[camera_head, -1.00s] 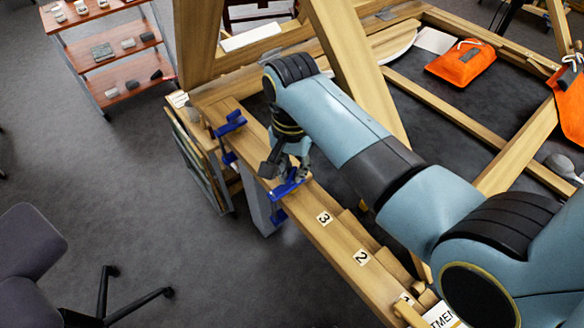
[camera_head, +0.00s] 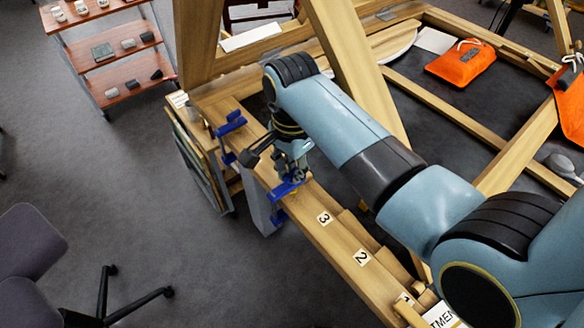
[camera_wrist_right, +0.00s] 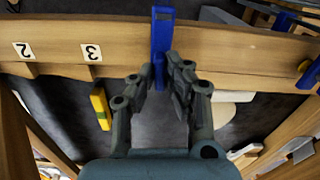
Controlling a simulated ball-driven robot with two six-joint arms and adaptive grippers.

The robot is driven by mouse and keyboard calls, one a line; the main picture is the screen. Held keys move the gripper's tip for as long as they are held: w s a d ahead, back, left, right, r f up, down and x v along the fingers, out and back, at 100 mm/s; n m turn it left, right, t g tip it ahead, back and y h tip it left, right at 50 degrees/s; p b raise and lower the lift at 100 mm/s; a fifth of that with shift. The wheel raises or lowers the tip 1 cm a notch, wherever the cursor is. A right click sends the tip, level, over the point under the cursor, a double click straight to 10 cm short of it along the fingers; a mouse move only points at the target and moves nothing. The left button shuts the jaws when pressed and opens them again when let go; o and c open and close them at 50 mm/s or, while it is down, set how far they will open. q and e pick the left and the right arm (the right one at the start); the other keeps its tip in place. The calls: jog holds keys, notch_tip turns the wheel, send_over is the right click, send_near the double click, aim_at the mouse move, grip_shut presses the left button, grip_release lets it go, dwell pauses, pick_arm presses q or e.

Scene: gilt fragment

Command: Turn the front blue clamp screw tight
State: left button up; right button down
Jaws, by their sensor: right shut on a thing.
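The front blue clamp (camera_head: 283,190) sits on the near wooden beam (camera_head: 300,216), just beyond the label 3. My right gripper (camera_head: 294,174) reaches down onto it from above. In the right wrist view the blue clamp bar (camera_wrist_right: 162,35) crosses the beam edge, and my right fingers (camera_wrist_right: 162,88) are shut at its lower end. The screw itself is mostly hidden between the fingers, so I cannot tell how tight it is. A second blue clamp (camera_head: 230,124) sits farther along the same beam, apart from my gripper. My left gripper is not in view.
Wooden posts (camera_head: 345,65) rise close behind my right arm. Labels 3 (camera_head: 324,218) and 2 (camera_head: 361,257) mark the beam. An orange bag (camera_head: 461,65) lies at the upper right. Framed panels (camera_head: 200,160) lean left of the beam. Open floor (camera_head: 120,200) lies farther left.

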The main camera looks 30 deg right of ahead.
aim_at(292, 173)
jog(key=c, duration=1.4)
grip_release()
notch_tip(292, 173, up, 12)
jog(key=shift+r, duration=0.1)
